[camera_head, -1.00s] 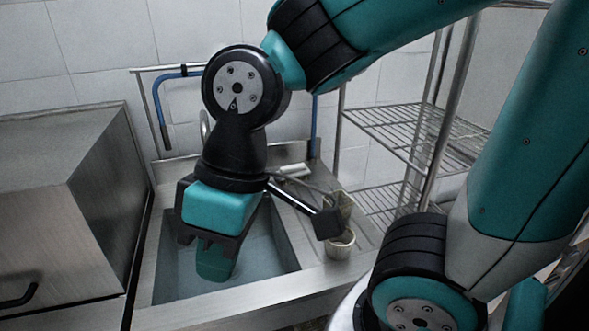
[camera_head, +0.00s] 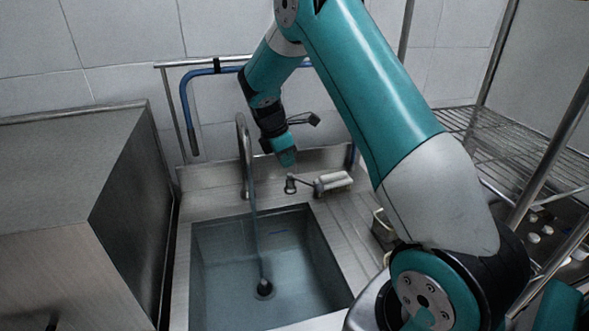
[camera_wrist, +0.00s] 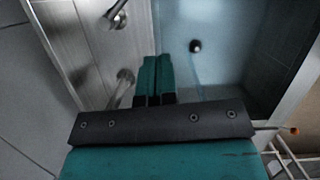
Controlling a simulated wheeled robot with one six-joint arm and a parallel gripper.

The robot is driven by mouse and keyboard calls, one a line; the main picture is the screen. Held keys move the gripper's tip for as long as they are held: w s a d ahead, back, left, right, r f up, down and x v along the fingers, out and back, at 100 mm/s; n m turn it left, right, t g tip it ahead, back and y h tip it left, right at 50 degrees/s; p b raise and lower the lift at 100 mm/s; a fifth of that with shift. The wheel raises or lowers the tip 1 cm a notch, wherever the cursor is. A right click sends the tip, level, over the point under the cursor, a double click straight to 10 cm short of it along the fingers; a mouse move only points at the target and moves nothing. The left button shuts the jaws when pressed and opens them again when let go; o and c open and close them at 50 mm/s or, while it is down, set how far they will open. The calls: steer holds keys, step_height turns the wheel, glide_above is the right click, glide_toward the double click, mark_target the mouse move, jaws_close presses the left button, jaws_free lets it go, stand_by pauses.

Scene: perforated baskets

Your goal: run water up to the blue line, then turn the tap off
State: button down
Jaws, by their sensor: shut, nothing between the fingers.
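The tall curved tap spout (camera_head: 243,140) stands at the back of the steel sink (camera_head: 200,255). A thin stream of water (camera_head: 256,235) falls from it toward the dark drain (camera_head: 264,288), which also shows in the wrist view (camera_wrist: 195,46). The basin looks bluish; I cannot tell the water depth. A small metal tap lever (camera_head: 291,184) stands on the back deck, right of the spout. My gripper (camera_head: 287,158) is shut and empty just above it, apparently apart from it. The shut fingers (camera_wrist: 153,78) show in the wrist view.
A blue hose (camera_head: 186,100) hangs on the back rail. A steel cabinet (camera_head: 130,190) stands close on the left, a wire rack (camera_head: 520,150) on the right.

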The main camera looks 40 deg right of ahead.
mark_target(306, 183)
steer(key=s+d+f+p, duration=0.2)
steer(key=d+f+p, duration=0.2)
steer(key=f, duration=0.6)
steer(key=shift+s+d, duration=0.25)
steer(key=shift+d, duration=1.1)
